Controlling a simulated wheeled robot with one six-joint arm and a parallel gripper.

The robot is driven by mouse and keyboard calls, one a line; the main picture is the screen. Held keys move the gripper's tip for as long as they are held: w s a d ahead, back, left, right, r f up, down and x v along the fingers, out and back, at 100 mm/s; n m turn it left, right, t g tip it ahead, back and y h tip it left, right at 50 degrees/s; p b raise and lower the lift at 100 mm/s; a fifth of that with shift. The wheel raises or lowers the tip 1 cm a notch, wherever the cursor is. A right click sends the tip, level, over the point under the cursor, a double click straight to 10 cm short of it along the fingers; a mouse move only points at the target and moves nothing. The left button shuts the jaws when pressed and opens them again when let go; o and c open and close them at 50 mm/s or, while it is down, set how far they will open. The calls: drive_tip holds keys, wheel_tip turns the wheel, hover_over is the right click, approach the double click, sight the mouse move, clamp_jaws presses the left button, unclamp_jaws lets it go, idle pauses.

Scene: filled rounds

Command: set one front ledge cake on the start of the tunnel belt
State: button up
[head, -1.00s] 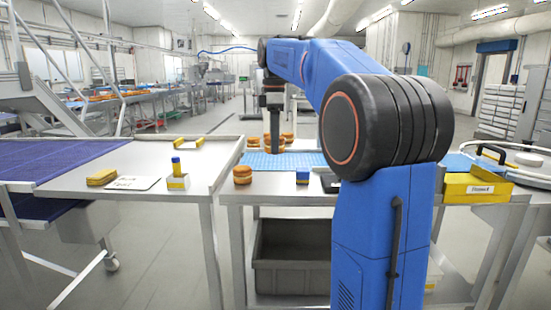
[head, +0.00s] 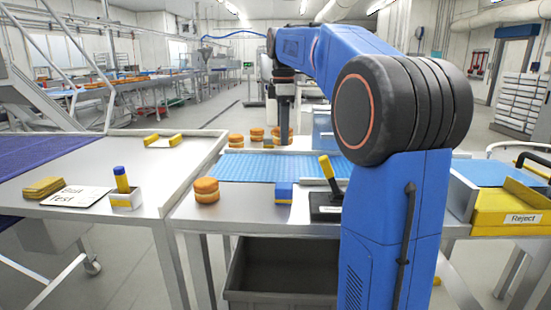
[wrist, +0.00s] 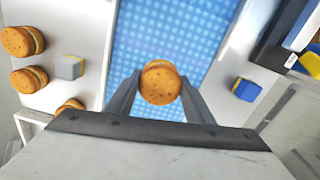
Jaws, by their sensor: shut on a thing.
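My gripper (wrist: 160,100) is shut on a round brown sandwich cake (wrist: 160,83), seen from above in the wrist view with the blue belt (wrist: 167,30) below it. In the head view my gripper (head: 284,124) points down at the far side of the belt (head: 225,166). A cake (head: 206,190) stands on the near ledge, left of a blue block (head: 283,192). More cakes (head: 236,140) stand on the far ledge; in the wrist view they are at the left (wrist: 24,79), by a grey block (wrist: 69,67).
A black box with a yellow handle (head: 327,168) stands right of the blue block. A yellow Reject bin (head: 505,212) is at the right. The left table holds yellow pads (head: 43,187), a labelled card (head: 75,197) and a white holder (head: 125,201). A grey crate (head: 275,275) sits below.

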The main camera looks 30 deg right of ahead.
sight(282, 167)
drive_tip(key=shift+f, duration=3.85)
drive_tip(key=o, duration=0.7)
drive_tip(key=shift+f, duration=0.1)
wheel_tip(282, 167, up, 12)
drive_tip(key=shift+r, duration=0.15)
